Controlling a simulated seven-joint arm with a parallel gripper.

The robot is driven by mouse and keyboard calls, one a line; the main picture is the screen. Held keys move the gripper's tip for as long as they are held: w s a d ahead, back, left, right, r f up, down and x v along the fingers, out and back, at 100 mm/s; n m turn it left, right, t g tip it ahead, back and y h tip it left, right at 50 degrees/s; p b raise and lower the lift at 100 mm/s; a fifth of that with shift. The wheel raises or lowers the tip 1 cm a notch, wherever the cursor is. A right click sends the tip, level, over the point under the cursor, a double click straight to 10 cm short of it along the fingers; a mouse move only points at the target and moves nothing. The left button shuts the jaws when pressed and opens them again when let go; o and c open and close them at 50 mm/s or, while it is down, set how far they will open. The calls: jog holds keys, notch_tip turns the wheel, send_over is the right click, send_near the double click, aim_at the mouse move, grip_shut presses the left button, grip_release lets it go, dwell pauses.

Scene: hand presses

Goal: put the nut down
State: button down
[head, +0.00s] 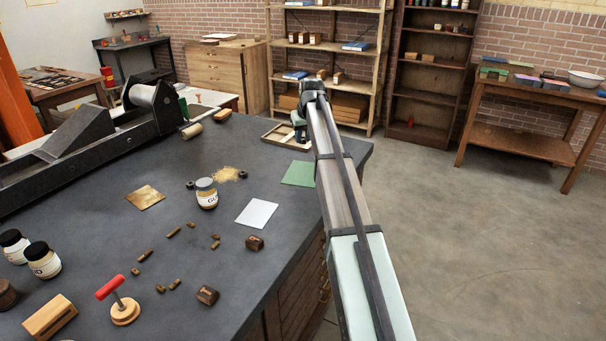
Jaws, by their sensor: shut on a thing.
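My gripper (300,134) is at the far end of my arm, over or beside a shallow wooden tray (273,134) at the back right of the dark bench. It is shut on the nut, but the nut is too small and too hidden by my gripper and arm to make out. I cannot tell whether the nut touches the tray or the bench. Two small dark pieces that look like nuts lie on the bench: one (190,184) left of the glue jar, the other (243,174) beside a sawdust pile.
The dark bench (150,210) holds a glue jar (207,197), a white card (257,213), a green sheet (298,173), a tan sheet (146,197) and several small wooden pieces. A large press (110,125) stands at the left.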

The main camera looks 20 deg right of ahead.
aim_at(305, 168)
jog(key=shift+s+d+f, duration=0.1)
jog(key=shift+s+d, duration=0.25)
jog(key=shift+s, duration=0.25)
jog(key=shift+s+f, duration=0.1)
jog(key=shift+s, duration=0.1)
jog(key=shift+m, duration=0.3)
jog(key=shift+w+f, duration=0.1)
jog(key=shift+f, duration=4.85)
jog(key=shift+f, duration=0.1)
jog(key=c, duration=0.9)
grip_release()
jog(key=v, duration=1.2)
jog(key=shift+a, duration=0.1)
jog(key=shift+o, duration=0.6)
